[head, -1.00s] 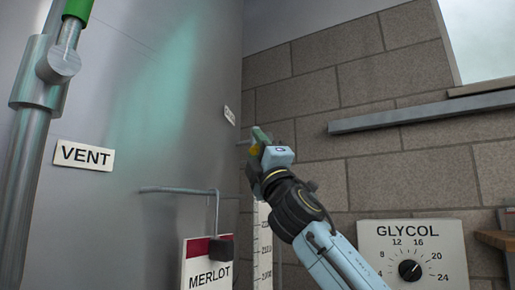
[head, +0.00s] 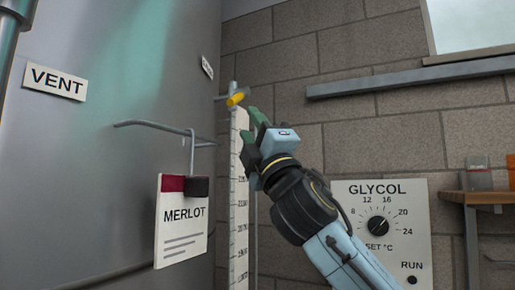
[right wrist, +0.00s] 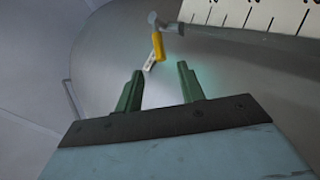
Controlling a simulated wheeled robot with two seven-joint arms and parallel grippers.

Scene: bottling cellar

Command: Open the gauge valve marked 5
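A small valve with a yellow lever (head: 237,98) sits at the top of the white graduated gauge scale (head: 238,205), beside the steel tank (head: 110,190). In the right wrist view the yellow lever (right wrist: 157,47) lies just beyond the fingertips, near the scale (right wrist: 265,14). No number 5 is readable on it. My right gripper (head: 251,126) is just right of and below the lever in the head view, apart from it. Its green fingers stand open and empty, as the right wrist view (right wrist: 160,71) shows. My left gripper is out of view.
A MERLOT card (head: 181,232) hangs from a thin bracket on the tank, left of the scale. A VENT plate (head: 56,82) and a small angled plate (head: 207,66) are on the tank. A GLYCOL dial panel (head: 381,245) and wooden shelf (head: 480,197) are at right.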

